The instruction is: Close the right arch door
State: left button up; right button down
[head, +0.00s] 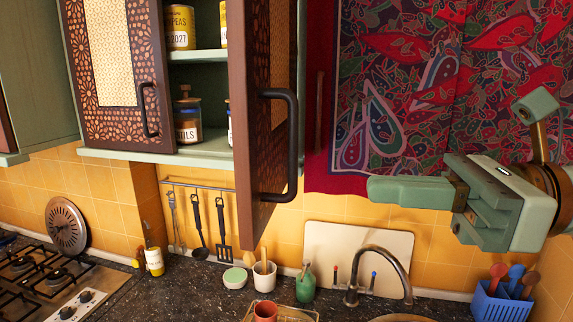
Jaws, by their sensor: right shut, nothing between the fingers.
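The right arch door (256,190) is a dark brown cabinet door with a patterned inner panel. It stands wide open, swung out towards me, seen nearly edge-on. Its black bar handle (292,145) faces right. My right gripper (372,189) is pale green, shut and empty. Its fingers point left, to the right of the open door and its handle, with a visible gap. My left gripper is not in view.
The open cabinet shelf (198,56) holds cans and jars. A patterned red cloth (420,90) hangs behind my right gripper. Below are a curved tap (380,262), a green bottle (306,285), a blue utensil holder (497,304) and a stove (50,285) on the dark counter.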

jog(key=p, duration=0.2)
send_near(254, 178)
jog(key=a+p, duration=0.1)
jog(key=a, duration=0.1)
jog(key=w+a+p, duration=0.1)
jog(key=a, duration=0.2)
jog(key=shift+a+r, duration=0.1)
jog(key=shift+a, duration=0.5)
jog(key=shift+w+a, duration=0.25)
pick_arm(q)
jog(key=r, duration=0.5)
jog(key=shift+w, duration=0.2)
pick_arm(e)
jog(key=shift+s, duration=0.1)
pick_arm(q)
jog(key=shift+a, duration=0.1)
